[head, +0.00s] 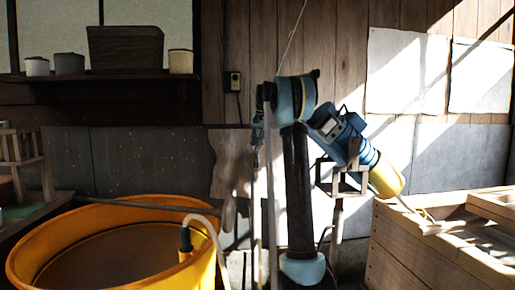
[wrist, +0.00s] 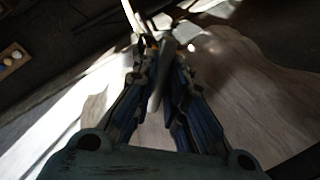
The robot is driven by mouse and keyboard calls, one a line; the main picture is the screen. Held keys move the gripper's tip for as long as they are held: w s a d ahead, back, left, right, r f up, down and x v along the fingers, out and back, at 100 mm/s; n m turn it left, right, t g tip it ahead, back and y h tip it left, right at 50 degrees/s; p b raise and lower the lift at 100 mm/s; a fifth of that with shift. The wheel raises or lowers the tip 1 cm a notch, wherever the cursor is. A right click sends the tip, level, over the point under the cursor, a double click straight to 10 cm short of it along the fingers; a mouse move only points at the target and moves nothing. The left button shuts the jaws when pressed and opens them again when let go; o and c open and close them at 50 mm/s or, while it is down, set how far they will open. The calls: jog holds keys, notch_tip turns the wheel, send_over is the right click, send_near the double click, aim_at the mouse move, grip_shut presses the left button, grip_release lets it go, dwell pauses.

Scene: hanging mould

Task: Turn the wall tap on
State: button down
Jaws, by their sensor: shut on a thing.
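In the wrist view my gripper (wrist: 167,52) has its two dark blue-grey fingers drawn together toward their tips. A narrow grey piece (wrist: 157,88), which looks like the wall tap's handle, shows between the fingers. A small brassy bit shows by the tips, and a pale pipe or hose (wrist: 130,14) runs up beyond them. The rest of the tap is dark and mostly hidden by the fingers. The pale wooden backboard (wrist: 245,75) lies behind the gripper; in the head view it is on the wall (head: 230,160). There I cannot make out the tap or the fingertips clearly.
An orange tub (head: 60,232) stands at the lower left, with a pale hose (head: 213,238) over its rim. A wooden crate (head: 425,255) stands at the right. A shelf (head: 110,76) with pots is at the upper left. A wall socket (head: 233,82) sits above the backboard.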

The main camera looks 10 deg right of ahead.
jog(key=n, duration=0.3)
jog(key=shift+s+a+f+n+g, duration=0.1)
jog(key=shift+a+n+g, duration=0.05)
jog(key=shift+n+g, duration=0.55)
jog(key=shift+n, duration=1.6)
jog(key=shift+d, duration=0.2)
jog(key=c, duration=1.7)
grip_release()
jog(key=shift+o, duration=0.3)
jog(key=shift+r, duration=0.2)
